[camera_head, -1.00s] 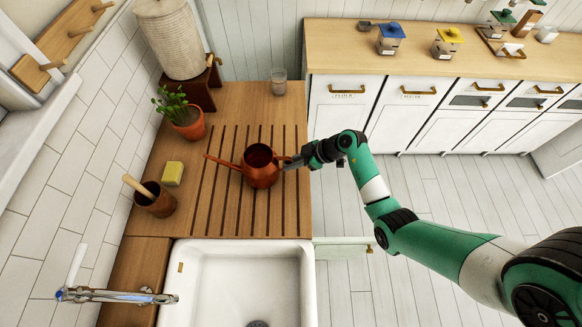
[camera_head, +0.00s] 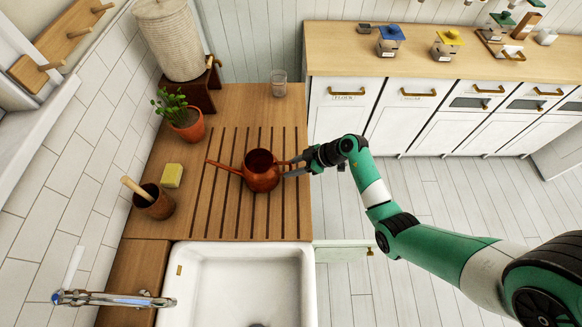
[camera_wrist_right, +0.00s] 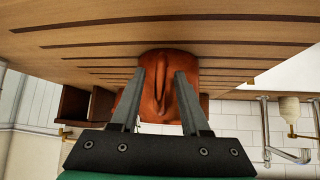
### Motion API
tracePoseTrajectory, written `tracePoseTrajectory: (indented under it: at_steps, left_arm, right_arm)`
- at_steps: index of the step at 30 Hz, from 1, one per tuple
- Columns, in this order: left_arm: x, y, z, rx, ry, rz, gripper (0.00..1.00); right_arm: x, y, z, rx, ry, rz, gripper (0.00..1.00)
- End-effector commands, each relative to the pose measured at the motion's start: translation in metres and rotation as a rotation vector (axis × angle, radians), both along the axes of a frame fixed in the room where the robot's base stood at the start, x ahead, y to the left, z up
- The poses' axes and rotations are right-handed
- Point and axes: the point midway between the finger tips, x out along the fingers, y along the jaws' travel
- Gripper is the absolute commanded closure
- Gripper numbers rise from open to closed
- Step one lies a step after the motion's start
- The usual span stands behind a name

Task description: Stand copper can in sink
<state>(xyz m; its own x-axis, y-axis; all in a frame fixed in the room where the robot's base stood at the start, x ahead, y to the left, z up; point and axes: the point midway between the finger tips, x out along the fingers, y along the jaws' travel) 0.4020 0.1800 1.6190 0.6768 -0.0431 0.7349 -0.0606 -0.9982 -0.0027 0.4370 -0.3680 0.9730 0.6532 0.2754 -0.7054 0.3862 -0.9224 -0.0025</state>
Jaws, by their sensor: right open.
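The copper can (camera_head: 262,172), a watering can with a long spout pointing left, stands upright on the grooved wooden counter behind the sink. The white sink (camera_head: 235,275) is empty where it shows; its lower part is cut off by the frame. My right gripper (camera_head: 286,168) is open at the right side of the can, with its fingers spread towards it. In the right wrist view, the open fingers (camera_wrist_right: 160,80) lie on either side of the can's handle (camera_wrist_right: 184,98), seen from low beside the counter. I cannot tell whether a finger touches it. My left gripper is not in view.
A yellow sponge (camera_head: 172,175), a wooden pot with a handle sticking out (camera_head: 153,204), a potted plant (camera_head: 188,125) and a glass (camera_head: 279,83) stand on the counter. A chrome tap (camera_head: 110,298) reaches over the sink's left edge. The counter between can and sink is clear.

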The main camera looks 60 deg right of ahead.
Motion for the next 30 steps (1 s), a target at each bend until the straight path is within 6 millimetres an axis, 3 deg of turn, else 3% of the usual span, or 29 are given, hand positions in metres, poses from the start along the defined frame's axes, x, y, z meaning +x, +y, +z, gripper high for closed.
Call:
tracePoseTrajectory:
  at_steps: [6,13,19,30]
  left_arm:
    - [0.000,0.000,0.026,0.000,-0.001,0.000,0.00]
    - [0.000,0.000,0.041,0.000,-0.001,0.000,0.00]
    - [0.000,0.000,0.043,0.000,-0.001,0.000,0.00]
    - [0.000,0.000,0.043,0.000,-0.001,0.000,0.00]
  right_arm:
    - [-0.031,-0.014,0.040,-0.001,-0.003,-0.004,0.54]
    - [-0.064,-0.028,0.073,0.000,-0.002,-0.002,0.54]
    - [-0.075,-0.032,0.082,0.000,-0.001,-0.001,0.54]
    - [-0.072,-0.031,0.084,-0.006,-0.014,0.005,0.54]
